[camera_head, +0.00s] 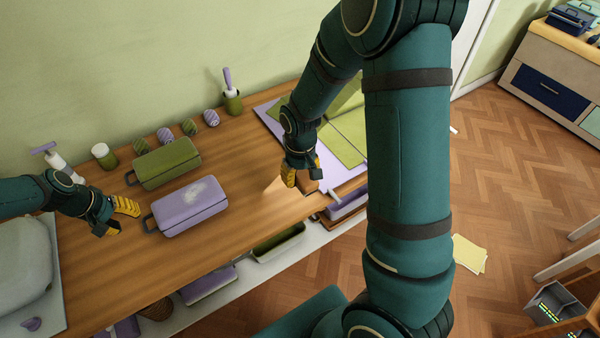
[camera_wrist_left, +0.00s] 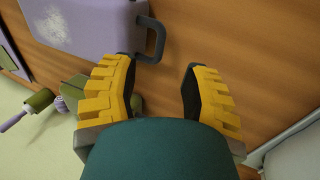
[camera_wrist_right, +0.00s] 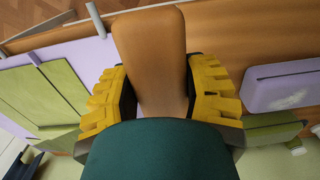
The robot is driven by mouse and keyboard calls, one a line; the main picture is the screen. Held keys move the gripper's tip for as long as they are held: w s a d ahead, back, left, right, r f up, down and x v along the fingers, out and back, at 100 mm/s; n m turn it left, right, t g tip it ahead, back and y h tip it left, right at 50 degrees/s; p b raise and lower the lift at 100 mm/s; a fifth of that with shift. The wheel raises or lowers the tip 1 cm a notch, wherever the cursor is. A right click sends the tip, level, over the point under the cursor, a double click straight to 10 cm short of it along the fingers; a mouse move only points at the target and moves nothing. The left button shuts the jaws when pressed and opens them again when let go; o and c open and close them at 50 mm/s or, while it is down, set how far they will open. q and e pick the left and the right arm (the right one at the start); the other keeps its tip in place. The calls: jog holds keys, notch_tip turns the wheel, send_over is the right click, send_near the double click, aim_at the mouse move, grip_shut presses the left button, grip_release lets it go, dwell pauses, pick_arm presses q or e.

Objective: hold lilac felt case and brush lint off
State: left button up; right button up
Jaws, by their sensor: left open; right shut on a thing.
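The lilac felt case (camera_head: 188,207) lies flat on the wooden counter, with a pale patch of lint on its top and a dark handle at its left end. In the left wrist view the case (camera_wrist_left: 88,30) and its handle (camera_wrist_left: 152,40) are just beyond the fingertips. My left gripper (camera_head: 120,212) is open and empty, left of the handle and apart from it. My right gripper (camera_head: 299,176) is shut on a brown block-shaped thing, likely the brush (camera_wrist_right: 152,50). It is right of the case and well apart from it. The brush's underside is hidden.
A green case (camera_head: 166,163) lies behind the lilac one. Several small patterned balls, a green jar (camera_head: 105,156), a pump bottle (camera_head: 60,168) and a holder (camera_head: 233,100) stand along the wall. A lilac mat with green panels (camera_head: 348,140) lies at right. Counter between case and brush is clear.

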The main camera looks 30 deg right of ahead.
aim_at(144, 226)
pick_arm(q)
jog(key=b+x, duration=0.3)
jog(key=x, duration=0.2)
jog(key=shift+w+d+f, duration=0.1)
jog(key=shift+f, duration=0.25)
jog(key=shift+d+f, duration=0.1)
jog(key=shift+f, duration=0.15)
jog(key=shift+o, duration=0.2)
jog(key=shift+s+f, duration=0.1)
jog(key=shift+s, duration=0.1)
jog(key=c, duration=0.6)
jog(key=o, duration=0.9)
jog(key=shift+w, duration=0.1)
